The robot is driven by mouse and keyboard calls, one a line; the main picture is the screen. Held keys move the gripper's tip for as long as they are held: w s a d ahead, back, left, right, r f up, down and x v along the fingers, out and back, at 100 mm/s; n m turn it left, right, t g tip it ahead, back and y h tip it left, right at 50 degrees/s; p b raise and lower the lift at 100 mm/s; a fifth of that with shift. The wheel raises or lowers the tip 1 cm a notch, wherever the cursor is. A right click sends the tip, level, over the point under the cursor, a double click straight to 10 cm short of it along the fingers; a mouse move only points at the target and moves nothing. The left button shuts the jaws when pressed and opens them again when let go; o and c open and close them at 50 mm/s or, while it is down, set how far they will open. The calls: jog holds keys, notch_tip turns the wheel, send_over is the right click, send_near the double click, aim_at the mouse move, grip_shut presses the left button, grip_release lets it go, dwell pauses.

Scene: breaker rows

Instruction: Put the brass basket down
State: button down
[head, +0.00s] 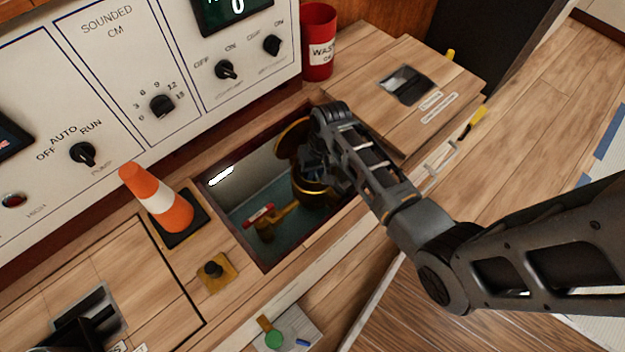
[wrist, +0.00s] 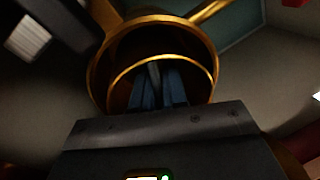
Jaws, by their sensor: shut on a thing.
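The brass basket (head: 316,195) is down inside the open hatch (head: 235,215) in the wooden deck, near the hatch's right end. My gripper (head: 325,172) reaches down into the hatch from above and is shut on the basket; my arm hides part of both. In the wrist view the basket's round brass rim (wrist: 97,75) surrounds my gripper's fingers (wrist: 158,88), with a thin brass hoop across them. I cannot tell whether the basket touches the hatch's floor. A round brass disc (head: 292,137) shows just above it at the hatch's back edge.
A brass pipe piece (head: 283,216) with a red label lies in the hatch, left of the basket. An orange cone (head: 160,198) stands left of the hatch. A red waste can (head: 318,45) stands behind. A lifted-off wooden cover (head: 440,75) lies right of the hatch.

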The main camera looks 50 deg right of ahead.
notch_tip(320, 180, down, 3)
jog(key=shift+f+b, duration=0.1)
jog(key=shift+b, duration=0.4)
jog(key=c, duration=1.2)
grip_release()
jog(key=shift+o, duration=0.2)
notch_tip(320, 180, up, 12)
jog(key=s+d+p, duration=0.1)
jog(key=d+p, duration=0.1)
jog(key=p, duration=0.3)
jog(key=shift+s, duration=0.15)
